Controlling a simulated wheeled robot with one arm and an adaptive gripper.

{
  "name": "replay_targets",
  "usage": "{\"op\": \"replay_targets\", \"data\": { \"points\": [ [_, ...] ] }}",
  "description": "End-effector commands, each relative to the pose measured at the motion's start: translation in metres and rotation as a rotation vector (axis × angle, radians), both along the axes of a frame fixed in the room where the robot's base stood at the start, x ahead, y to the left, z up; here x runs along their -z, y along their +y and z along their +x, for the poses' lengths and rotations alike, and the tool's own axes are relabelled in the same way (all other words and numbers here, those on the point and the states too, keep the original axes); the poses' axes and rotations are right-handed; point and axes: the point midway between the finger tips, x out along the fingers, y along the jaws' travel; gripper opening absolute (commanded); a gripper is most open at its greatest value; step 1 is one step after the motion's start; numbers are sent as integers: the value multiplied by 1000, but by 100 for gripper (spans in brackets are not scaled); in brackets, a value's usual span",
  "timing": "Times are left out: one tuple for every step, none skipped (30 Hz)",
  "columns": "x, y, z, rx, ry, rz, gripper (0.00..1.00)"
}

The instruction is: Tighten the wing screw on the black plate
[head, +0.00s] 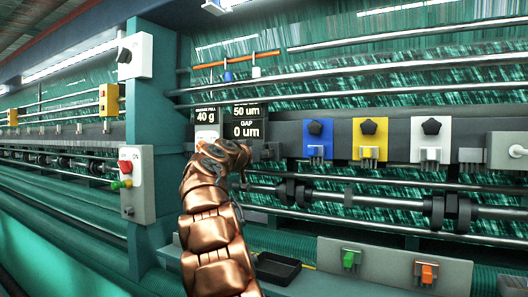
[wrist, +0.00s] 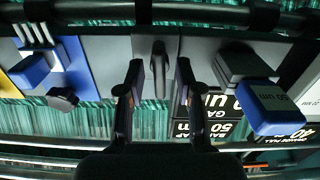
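In the wrist view, which looks inverted, a dark upright wing screw (wrist: 158,68) stands on a dark plate (wrist: 174,50) fixed to the grey rail. My gripper (wrist: 159,76) is open, with one finger on each side of the wing screw and a visible gap on both sides. In the head view, my copper arm reaches up to the rail, and my gripper (head: 262,152) is partly hidden by my wrist. The wing screw and the black plate cannot be made out there.
Blue (head: 318,150), yellow (head: 370,150) and white (head: 431,152) plates with black knobs sit along the rail to the right. Rollers (head: 440,211) run below. A black tray (head: 277,269) lies lower down.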

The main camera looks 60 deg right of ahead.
Motion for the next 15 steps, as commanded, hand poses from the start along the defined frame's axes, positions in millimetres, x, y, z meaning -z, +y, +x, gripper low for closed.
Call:
{"op": "replay_targets", "data": {
  "points": [
    [-1,-4,0,0,-1,-1,35],
    [-1,-6,0,0,-2,-1,35],
    [-2,-8,0,0,-2,-1,35],
    [-1,-9,0,0,-2,-1,35],
    [-1,-10,0,0,-2,-1,35],
    [-1,-11,0,0,-2,0,35],
    [-1,-11,0,0,-2,-1,35],
    [0,-11,0,0,-1,0,35],
    [0,-11,0,1,-1,-1,35],
    [0,-11,0,0,-1,-1,35],
    [0,-11,0,0,-1,-1,35],
    [0,-11,0,0,-1,-1,35],
    [-1,-11,0,0,-1,-1,35],
    [-1,-11,0,0,-1,-1,35],
    [0,-11,0,0,-1,-1,35]
  ]
}}
